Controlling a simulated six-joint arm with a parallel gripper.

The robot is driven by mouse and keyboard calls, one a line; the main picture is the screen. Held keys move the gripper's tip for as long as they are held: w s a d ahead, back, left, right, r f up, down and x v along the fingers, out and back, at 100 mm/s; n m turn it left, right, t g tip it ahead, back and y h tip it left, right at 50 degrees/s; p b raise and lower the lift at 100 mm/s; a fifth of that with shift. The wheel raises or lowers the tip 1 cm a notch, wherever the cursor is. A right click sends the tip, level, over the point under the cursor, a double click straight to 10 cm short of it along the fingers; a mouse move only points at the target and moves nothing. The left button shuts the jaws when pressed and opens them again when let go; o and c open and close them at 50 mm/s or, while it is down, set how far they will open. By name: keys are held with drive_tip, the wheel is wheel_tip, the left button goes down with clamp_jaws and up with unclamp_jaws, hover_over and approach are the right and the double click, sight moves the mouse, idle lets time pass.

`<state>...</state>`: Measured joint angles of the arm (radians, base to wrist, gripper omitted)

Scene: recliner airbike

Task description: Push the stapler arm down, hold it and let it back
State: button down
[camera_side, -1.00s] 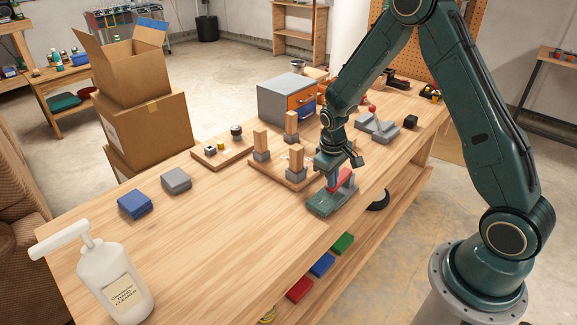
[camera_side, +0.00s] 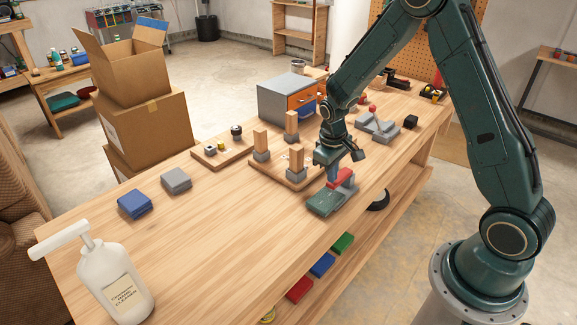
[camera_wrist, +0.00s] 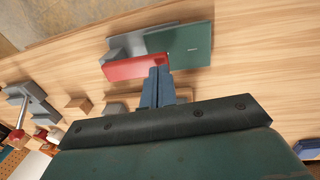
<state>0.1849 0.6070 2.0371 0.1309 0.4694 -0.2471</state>
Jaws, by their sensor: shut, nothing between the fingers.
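The stapler stands near the front edge of the wooden bench, with a green base (camera_side: 322,203) and a red arm (camera_side: 341,178). In the wrist view the green base (camera_wrist: 188,45) and red arm (camera_wrist: 135,68) lie beyond my fingers. My gripper (camera_side: 332,183) points down over the stapler, its blue-grey fingers shut and empty. In the wrist view the fingertips (camera_wrist: 159,72) overlap one end of the red arm. I cannot tell whether they touch it or hover just above it.
A board with wooden posts (camera_side: 291,122) stands close behind the gripper. A grey drawer box (camera_side: 277,102) is further back, and a grey stepped block (camera_side: 377,126) is to the right. The bench is clear left of the stapler, up to grey and blue blocks (camera_side: 135,204).

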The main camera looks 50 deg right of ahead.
wheel_tip(320, 180, up, 12)
drive_tip(key=a, duration=0.1)
drive_tip(key=shift+a+f, duration=0.15)
drive_tip(key=shift+a, duration=0.2)
idle(0.7)
drive_tip(key=s+a+r+t, duration=0.3)
drive_tip(key=s+a+r, duration=0.2)
drive_tip(key=s+r, duration=0.55)
drive_tip(key=s+a+r+t, duration=0.1)
drive_tip(key=s+a+r, duration=0.1)
drive_tip(key=s, duration=0.4)
drive_tip(key=s+a+r+t+y, duration=0.1)
drive_tip(key=s+a, duration=0.1)
drive_tip(key=s, duration=0.3)
drive_tip(key=shift+s+r+t, duration=0.3)
drive_tip(key=shift+s+r, duration=0.05)
